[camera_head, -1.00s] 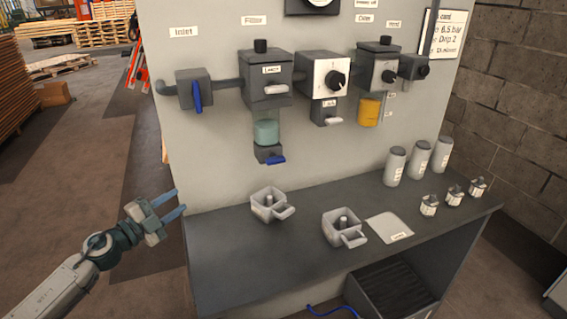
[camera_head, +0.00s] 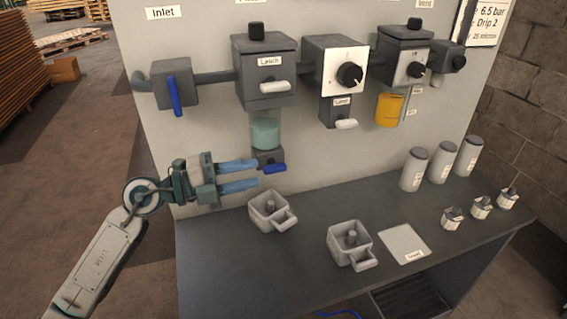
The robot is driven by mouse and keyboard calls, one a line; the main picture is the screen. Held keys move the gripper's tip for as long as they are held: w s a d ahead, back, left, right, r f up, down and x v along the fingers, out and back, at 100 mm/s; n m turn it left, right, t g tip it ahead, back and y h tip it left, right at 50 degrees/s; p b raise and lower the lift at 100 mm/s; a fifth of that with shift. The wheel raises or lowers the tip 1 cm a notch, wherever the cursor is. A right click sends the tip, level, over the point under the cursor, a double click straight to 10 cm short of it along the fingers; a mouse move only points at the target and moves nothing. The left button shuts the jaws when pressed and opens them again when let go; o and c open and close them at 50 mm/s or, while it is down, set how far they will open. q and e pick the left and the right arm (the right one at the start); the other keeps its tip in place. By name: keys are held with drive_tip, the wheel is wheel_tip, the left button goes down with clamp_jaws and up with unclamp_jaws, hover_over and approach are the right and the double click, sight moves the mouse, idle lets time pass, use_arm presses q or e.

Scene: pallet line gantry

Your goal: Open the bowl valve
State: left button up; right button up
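The bowl valve is a small grey block (camera_head: 264,157) with a blue lever (camera_head: 274,169), under the teal bowl (camera_head: 265,132) of the filter unit (camera_head: 265,75). The lever lies roughly level, pointing right. My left gripper (camera_head: 256,173) is open, with two blue fingers pointing right. In the picture its fingertips reach the left edge of the valve block, left of the lever. I cannot tell whether they touch it. Nothing shows between the fingers. My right gripper is not in view.
The inlet valve (camera_head: 174,84) with its blue lever hangs to the left. A regulator (camera_head: 335,66) and a second unit with an amber bowl (camera_head: 389,109) are to the right. Two grey trays (camera_head: 284,221) (camera_head: 347,256), several canisters and small parts stand on the bench (camera_head: 220,265).

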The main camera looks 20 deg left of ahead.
sight(286, 166)
use_arm(q)
drive_tip(key=shift+p+x, duration=0.85)
drive_tip(key=shift+x, duration=3.3)
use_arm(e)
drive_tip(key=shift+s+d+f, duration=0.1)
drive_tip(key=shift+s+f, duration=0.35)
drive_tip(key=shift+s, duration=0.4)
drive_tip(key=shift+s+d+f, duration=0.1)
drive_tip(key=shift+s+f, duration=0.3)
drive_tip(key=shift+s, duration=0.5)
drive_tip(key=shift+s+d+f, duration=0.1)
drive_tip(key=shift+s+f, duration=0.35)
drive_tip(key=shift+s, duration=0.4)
use_arm(q)
clamp_jaws()
